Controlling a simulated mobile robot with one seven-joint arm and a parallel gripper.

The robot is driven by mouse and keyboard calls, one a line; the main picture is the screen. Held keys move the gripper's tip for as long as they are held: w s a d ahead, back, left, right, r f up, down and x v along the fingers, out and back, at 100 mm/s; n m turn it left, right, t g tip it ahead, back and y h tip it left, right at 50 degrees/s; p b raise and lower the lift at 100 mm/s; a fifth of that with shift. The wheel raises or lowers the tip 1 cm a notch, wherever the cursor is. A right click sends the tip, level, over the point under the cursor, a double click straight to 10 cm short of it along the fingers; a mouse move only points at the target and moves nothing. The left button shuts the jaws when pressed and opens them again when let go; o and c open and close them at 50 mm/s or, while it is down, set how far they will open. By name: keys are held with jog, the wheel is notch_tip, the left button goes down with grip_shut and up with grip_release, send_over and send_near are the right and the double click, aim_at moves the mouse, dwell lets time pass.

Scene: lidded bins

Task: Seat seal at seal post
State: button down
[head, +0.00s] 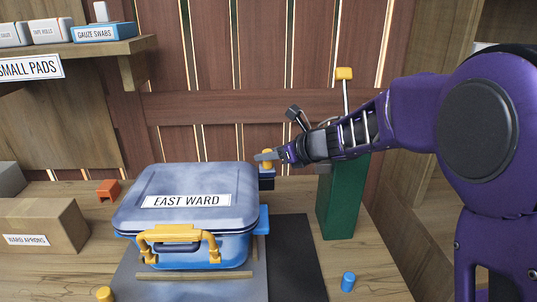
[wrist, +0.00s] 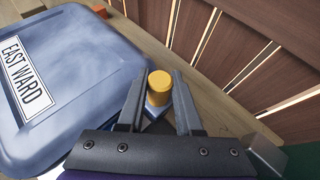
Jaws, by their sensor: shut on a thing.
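A short yellow cylinder, which I take for the seal (head: 267,156), is between the fingers of my gripper (head: 270,156). In the wrist view the same yellow cylinder (wrist: 159,86) stands upright between the two dark fingertips of my gripper (wrist: 158,92), which is shut on it.
A green column (head: 342,200) with a yellow-topped rod (head: 344,74) stands right of my gripper. A blue cylinder (head: 348,282), another yellow cylinder (head: 104,294) and an orange block (head: 108,190) are on the table. A cardboard box (head: 40,225) is at left. A wooden panelled wall rises behind.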

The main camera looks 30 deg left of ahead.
jog(key=shift+f, duration=0.2)
jog(key=c, duration=0.5)
grip_release()
jog(key=shift+r, duration=0.1)
jog(key=p+v, duration=0.1)
jog(key=v, duration=1.6)
jog(key=shift+d+r+p, duration=0.15)
jog(key=shift+p, duration=0.2)
jog(key=shift+s, duration=0.1)
